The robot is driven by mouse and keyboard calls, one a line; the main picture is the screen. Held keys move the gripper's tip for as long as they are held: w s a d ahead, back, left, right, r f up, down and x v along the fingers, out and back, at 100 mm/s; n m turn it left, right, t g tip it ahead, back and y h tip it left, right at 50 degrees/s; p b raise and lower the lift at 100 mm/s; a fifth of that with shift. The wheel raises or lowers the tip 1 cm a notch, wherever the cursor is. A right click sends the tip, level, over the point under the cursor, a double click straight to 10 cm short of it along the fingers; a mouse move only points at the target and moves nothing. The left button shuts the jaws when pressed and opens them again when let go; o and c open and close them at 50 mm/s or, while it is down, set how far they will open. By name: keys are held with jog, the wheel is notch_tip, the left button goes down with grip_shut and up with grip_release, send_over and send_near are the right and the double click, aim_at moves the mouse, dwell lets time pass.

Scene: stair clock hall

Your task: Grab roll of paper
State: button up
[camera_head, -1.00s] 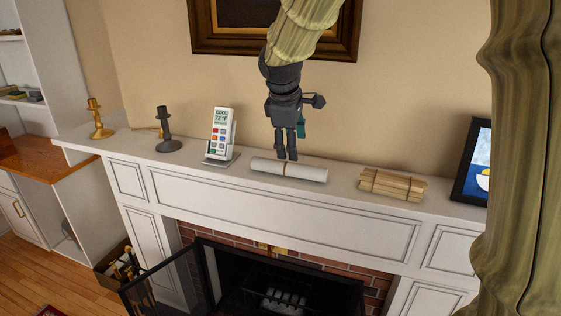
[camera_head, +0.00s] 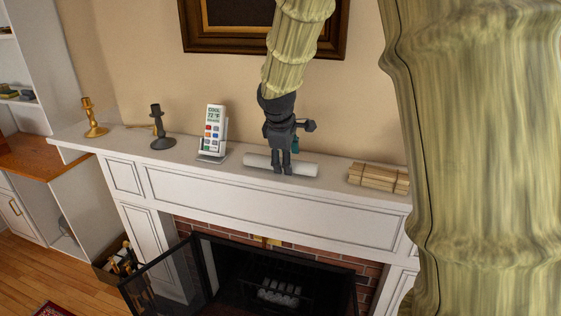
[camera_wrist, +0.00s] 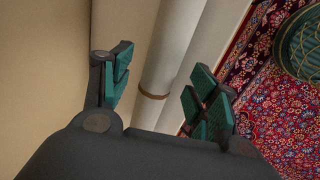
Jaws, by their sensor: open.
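The roll of paper (camera_head: 303,168) is a white cylinder lying on the white mantel shelf, left to right along it. In the wrist view the roll (camera_wrist: 172,55) has a brown band (camera_wrist: 153,92) around it and lies between my two open fingers. My gripper (camera_head: 282,172) points down at the middle of the roll, covering the band in the head view. In the wrist view, the green-padded fingertips of my gripper (camera_wrist: 162,90) stand apart, one on each side of the roll. I cannot tell whether either finger touches it.
On the mantel (camera_head: 225,171), a remote in a stand (camera_head: 212,133), a dark candlestick (camera_head: 158,128) and a gold candlestick (camera_head: 92,118) stand left of the roll. A bundle of wooden sticks (camera_head: 378,178) lies to its right. A framed picture (camera_head: 345,38) hangs behind.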

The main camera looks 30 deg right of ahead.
jog(key=shift+w+d+f, duration=0.15)
jog(key=shift+w+f, duration=0.1)
jog(key=shift+f, duration=0.3)
jog(key=shift+d+f, duration=0.1)
jog(key=shift+f, duration=0.1)
jog(key=shift+s, duration=0.2)
jog(key=shift+f, duration=0.1)
jog(key=shift+w, duration=0.15)
jog(key=c, duration=1.1)
